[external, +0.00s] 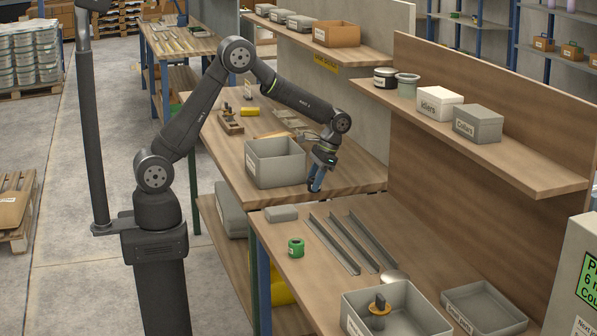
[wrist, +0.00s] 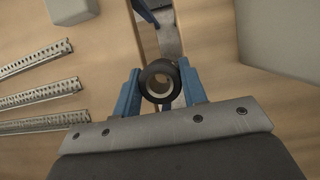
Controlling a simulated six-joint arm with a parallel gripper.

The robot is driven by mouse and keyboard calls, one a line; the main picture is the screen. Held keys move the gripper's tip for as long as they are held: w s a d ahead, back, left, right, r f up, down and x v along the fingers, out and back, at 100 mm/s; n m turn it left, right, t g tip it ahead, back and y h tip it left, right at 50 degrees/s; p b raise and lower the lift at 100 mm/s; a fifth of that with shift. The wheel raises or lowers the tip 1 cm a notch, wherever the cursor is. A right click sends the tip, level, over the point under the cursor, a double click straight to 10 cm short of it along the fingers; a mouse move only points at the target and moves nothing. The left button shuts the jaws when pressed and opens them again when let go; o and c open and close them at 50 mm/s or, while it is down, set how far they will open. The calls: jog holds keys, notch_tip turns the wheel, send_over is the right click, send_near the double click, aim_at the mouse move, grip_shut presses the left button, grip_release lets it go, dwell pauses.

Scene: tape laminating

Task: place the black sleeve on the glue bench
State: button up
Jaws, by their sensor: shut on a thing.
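My gripper (external: 315,187) is low over the gap between two wooden benches, with its blue fingers pointing down. In the wrist view its fingers (wrist: 158,92) are shut on the black sleeve (wrist: 160,72), a short dark ring with a pale inner bore seen end-on. The sleeve cannot be made out in the external view. The near bench (external: 283,240) carries metal rails. The far bench (external: 225,158) carries a grey bin and small parts. No label shows which one is the glue bench.
An open grey bin (external: 275,163) stands left of my gripper. Metal rails (external: 345,243), a grey block (external: 281,214) and a green roll (external: 296,247) lie on the near bench. Another bin (external: 395,312) is at the front. A shelf (external: 470,140) overhangs at right.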

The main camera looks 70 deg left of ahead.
jog(key=shift+r, duration=0.1)
jog(key=w+d+r+m, duration=0.1)
jog(key=w+d+r, duration=0.3)
jog(key=w+d, duration=0.1)
jog(key=s+d+r+n+h, duration=0.1)
jog(key=s+d+n+h, duration=0.2)
jog(key=d+n, duration=1.1)
jog(key=s+d+r+n+t, duration=0.1)
jog(key=s+d+n+t, duration=0.15)
jog(key=s+d, duration=0.65)
jog(key=s+d+r+n+t+h, duration=0.15)
jog(key=s+d+n, duration=0.3)
jog(key=d, duration=0.95)
jog(key=s+d+r+n+t, duration=0.1)
jog(key=s+d+n+t, duration=0.1)
jog(key=s+d, duration=0.75)
send_over(358, 284)
jog(key=a, duration=0.1)
jog(key=shift+n, duration=0.3)
jog(key=f, duration=0.7)
jog(key=shift+s+a+f, duration=0.1)
jog(key=shift+s+a, duration=0.1)
jog(key=shift+s, duration=0.1)
jog(key=shift+f, duration=2)
